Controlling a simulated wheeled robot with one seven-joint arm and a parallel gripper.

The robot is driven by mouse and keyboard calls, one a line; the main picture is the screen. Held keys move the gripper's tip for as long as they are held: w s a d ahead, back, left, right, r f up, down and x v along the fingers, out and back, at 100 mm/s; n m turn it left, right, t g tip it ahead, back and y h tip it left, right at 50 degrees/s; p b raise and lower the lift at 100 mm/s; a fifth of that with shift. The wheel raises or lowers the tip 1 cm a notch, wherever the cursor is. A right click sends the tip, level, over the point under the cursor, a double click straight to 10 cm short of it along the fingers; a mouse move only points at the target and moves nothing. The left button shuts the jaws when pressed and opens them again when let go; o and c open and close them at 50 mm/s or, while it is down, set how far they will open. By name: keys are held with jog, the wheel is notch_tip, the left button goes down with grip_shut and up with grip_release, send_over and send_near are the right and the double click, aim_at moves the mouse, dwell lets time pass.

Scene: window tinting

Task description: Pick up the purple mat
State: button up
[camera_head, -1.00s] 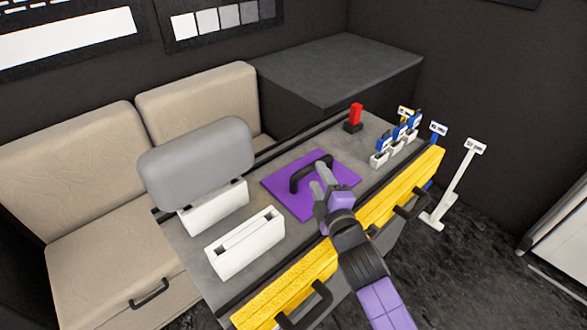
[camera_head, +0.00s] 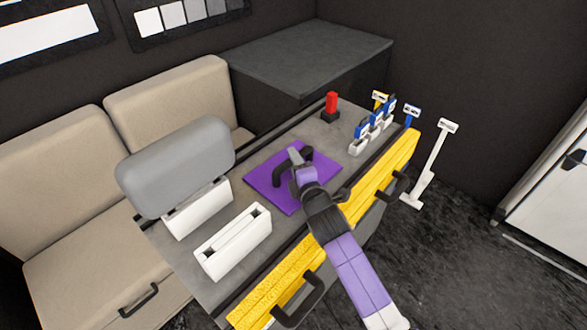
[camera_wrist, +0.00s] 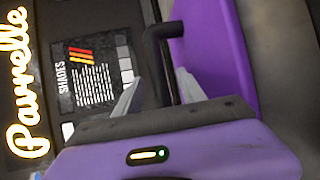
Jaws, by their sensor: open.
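The purple mat (camera_head: 262,174) lies flat on the grey top of the workbench, with a black arched handle (camera_head: 279,170) standing on it. My gripper (camera_head: 296,156) is over the mat at the right part of the handle. In the wrist view, the mat (camera_wrist: 215,45) fills the upper middle, and the black handle (camera_wrist: 164,32) reaches down between the fingers of my gripper (camera_wrist: 158,90). The fingers are apart, one on each side of the handle. Whether either finger touches the handle cannot be told. My wrist hides part of the mat.
Two white slotted holders (camera_head: 234,243) stand left of the mat, the rear one with a grey panel (camera_head: 178,165). A red item (camera_head: 331,103) and several blue-handled tools (camera_head: 375,120) stand behind and right. Yellow rails (camera_head: 383,180) edge the bench (camera_head: 180,252).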

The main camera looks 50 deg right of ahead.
jog(key=shift+w+d+f, duration=0.15)
jog(key=shift+w+d, duration=0.15)
jog(key=shift+w, duration=0.35)
jog(key=shift+c, duration=0.5)
grip_shut()
dwell(0.5)
